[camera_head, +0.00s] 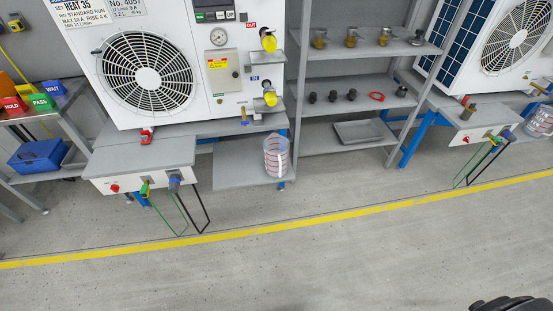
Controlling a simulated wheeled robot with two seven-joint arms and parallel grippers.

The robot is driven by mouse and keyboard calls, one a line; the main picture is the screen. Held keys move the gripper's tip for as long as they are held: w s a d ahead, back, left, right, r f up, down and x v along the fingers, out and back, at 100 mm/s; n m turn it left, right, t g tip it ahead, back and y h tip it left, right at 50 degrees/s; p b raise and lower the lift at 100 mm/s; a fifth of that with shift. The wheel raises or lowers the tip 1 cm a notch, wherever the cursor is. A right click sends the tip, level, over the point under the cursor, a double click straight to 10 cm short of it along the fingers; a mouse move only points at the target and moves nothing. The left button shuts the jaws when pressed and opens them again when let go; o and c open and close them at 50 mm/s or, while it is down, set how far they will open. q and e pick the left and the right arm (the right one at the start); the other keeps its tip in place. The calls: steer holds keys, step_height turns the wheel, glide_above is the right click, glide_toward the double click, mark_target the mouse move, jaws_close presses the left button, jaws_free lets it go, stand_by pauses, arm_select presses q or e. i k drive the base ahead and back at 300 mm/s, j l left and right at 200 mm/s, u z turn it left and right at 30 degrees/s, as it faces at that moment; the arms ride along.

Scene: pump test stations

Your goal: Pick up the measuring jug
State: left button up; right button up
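A clear measuring jug (276,156) with red markings stands upright on a low grey shelf (235,163), below the right side of the left pump unit. A second clear vessel with markings (540,121) shows at the right edge, by the right unit, partly cut off by the frame. Neither of my grippers can be made out. A dark rounded part shows at the bottom right corner, far from the jug; I cannot tell what it is.
The left heat pump unit (150,72) stands on a bench with a grey box (140,160) in front, its green and black hoses hanging to the floor. A grey rack (350,98) with fittings stands right of the jug. The floor (300,260) past the yellow line is clear.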

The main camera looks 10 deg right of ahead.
mark_target(275, 147)
steer(key=i+l, duration=0.2)
steer(key=l, duration=0.15)
steer(key=i+l, duration=0.15)
steer(key=l, duration=0.25)
steer(key=i+l, duration=0.2)
steer(key=l, duration=0.15)
steer(key=i+l, duration=0.15)
steer(key=l, duration=0.25)
steer(key=i+l, duration=0.2)
steer(key=l, duration=0.15)
